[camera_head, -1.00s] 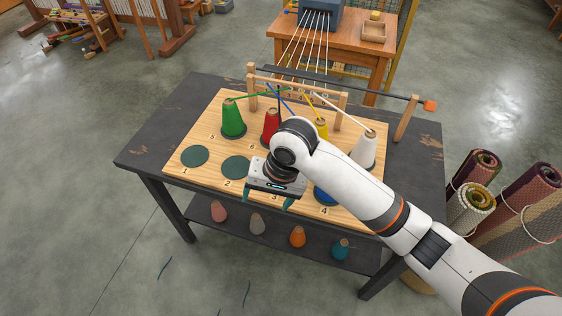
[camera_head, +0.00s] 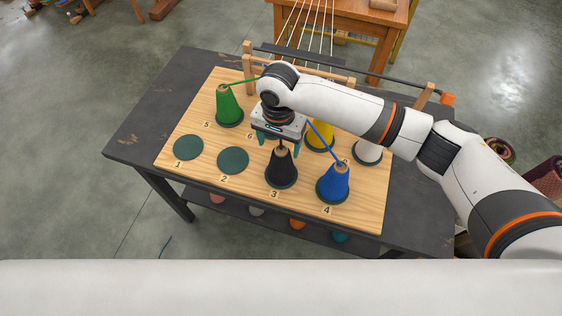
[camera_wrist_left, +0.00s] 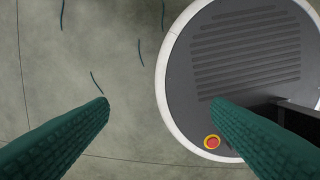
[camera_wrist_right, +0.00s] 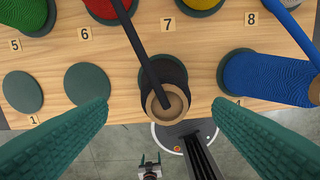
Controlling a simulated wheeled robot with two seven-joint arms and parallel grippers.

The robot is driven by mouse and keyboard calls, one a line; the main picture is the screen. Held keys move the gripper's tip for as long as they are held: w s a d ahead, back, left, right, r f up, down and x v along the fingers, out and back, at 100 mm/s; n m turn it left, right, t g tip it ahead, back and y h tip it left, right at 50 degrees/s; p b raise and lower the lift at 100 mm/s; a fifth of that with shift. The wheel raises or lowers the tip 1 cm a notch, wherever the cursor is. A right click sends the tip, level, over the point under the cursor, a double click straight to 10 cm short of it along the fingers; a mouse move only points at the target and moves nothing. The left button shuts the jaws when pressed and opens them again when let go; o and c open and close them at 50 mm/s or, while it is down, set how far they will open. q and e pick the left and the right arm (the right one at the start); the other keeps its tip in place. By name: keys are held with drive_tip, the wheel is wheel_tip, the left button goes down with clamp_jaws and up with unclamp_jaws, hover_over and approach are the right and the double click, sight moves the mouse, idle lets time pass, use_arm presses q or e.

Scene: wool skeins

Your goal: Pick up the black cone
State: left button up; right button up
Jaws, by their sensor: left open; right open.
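The black cone (camera_head: 282,170) stands upright on the spot marked 3 at the front of the wooden board. In the right wrist view the black cone (camera_wrist_right: 163,88) shows its tan hollow tip, with a dark strand running up and left. My right gripper (camera_head: 276,148) is open, just behind and above the cone's tip in the head view. In the right wrist view its two green fingers (camera_wrist_right: 160,108) lie apart on either side of the cone in the picture, with nothing gripped. My left gripper (camera_wrist_left: 160,105) is open and empty above the floor.
The blue cone (camera_head: 333,183) stands right beside the black one. Green (camera_head: 229,106), yellow (camera_head: 319,137) and white (camera_head: 368,150) cones stand behind; red (camera_wrist_right: 100,8) shows in the right wrist view. Spots 1 (camera_head: 188,147) and 2 (camera_head: 232,160) are empty.

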sight(281, 149)
drive_tip(key=shift+d+f+p, duration=0.15)
drive_tip(key=shift+f+p, duration=0.15)
drive_tip(key=shift+f, duration=0.2)
drive_tip(key=shift+d+f+p, duration=0.15)
drive_tip(key=shift+f+p, duration=0.1)
drive_tip(key=shift+f, duration=0.25)
wheel_tip(281, 149, down, 2)
drive_tip(key=shift+s+f, duration=0.1)
drive_tip(key=shift+f, duration=0.4)
drive_tip(key=shift+c, duration=0.3)
use_arm(q)
drive_tip(key=shift+w+d+r, duration=0.1)
drive_tip(key=shift+w+r, duration=0.3)
drive_tip(key=shift+w, duration=0.2)
drive_tip(key=shift+w+d+r, duration=0.1)
drive_tip(key=shift+w+r, duration=0.3)
drive_tip(key=shift+w, duration=0.2)
use_arm(e)
drive_tip(key=c, duration=1.4)
